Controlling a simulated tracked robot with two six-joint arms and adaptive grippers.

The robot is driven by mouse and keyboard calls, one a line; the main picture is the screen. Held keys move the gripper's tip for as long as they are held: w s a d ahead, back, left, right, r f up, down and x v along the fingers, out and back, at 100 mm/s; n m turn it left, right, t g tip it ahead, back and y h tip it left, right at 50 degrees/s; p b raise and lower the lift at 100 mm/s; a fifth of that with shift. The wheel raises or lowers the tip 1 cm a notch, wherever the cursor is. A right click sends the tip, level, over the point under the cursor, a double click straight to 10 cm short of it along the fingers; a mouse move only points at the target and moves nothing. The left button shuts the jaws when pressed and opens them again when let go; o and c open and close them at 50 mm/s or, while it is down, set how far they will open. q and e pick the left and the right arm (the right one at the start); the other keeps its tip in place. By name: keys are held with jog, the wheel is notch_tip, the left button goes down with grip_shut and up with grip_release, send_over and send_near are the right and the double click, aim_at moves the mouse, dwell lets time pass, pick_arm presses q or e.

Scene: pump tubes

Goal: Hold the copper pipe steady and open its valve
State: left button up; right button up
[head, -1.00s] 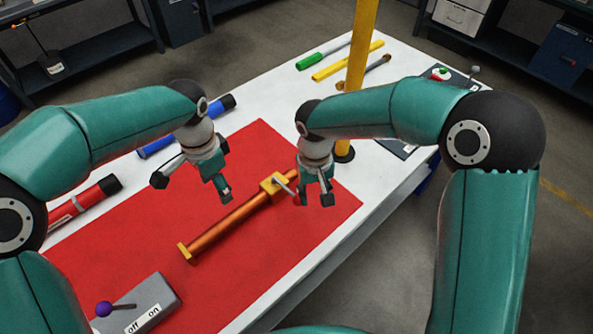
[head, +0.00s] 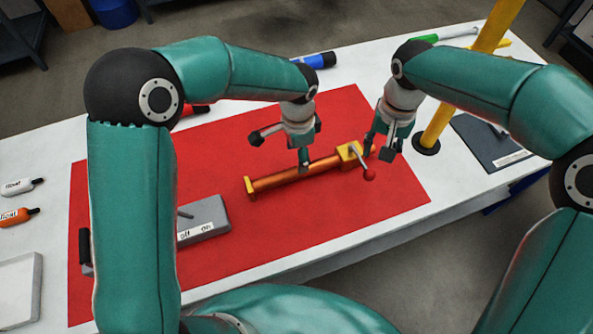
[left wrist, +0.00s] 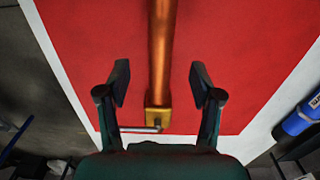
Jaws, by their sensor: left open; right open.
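The copper pipe (head: 285,178) lies on the red mat (head: 330,225), with a yellow end piece (head: 250,187) at its left and a yellow valve block (head: 349,153) at its right. A grey lever with a red knob (head: 369,175) points toward the front right. My left gripper (head: 282,152) is open over the pipe. In the left wrist view the pipe (left wrist: 162,45) runs between its spread fingers (left wrist: 160,84), touching neither in the picture. The block (left wrist: 158,118) and grey lever (left wrist: 138,129) show there too. My right gripper (head: 379,151) is open, just behind the red knob.
A grey switch box (head: 205,218) marked off and on stands left of the pipe. A yellow post (head: 440,118) rises close right of my right gripper. A dark plate (head: 480,145) lies beyond it. The mat in front of the pipe is clear.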

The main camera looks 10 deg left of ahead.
aim_at(313, 168)
pick_arm(q)
notch_tip(313, 168, down, 9)
jog(key=shift+f, duration=0.1)
dwell(0.4)
grip_shut()
pick_arm(e)
jog(key=c, duration=0.7)
jog(key=shift+w+f+m, duration=0.1)
jog(key=shift+w+m, duration=0.15)
jog(key=shift+m, duration=0.65)
grip_shut()
pick_arm(q)
jog(key=shift+w, duration=0.1)
pick_arm(e)
jog(key=shift+s+d+f+m+h, duration=0.15)
jog(key=shift+s+d+f+m, duration=0.2)
jog(key=shift+m, duration=0.2)
jog(key=shift+s+d+f+m+h, duration=0.15)
jog(key=shift+s+f+m, duration=0.05)
jog(key=shift+f+m, duration=0.3)
jog(key=s+a+r+t, duration=0.3)
jog(key=s+a, duration=0.2)
jog(key=s, duration=0.3)
jog(key=shift+s+r+h, duration=0.15)
jog(key=shift+s+h, duration=0.2)
jog(key=shift+h, duration=0.05)
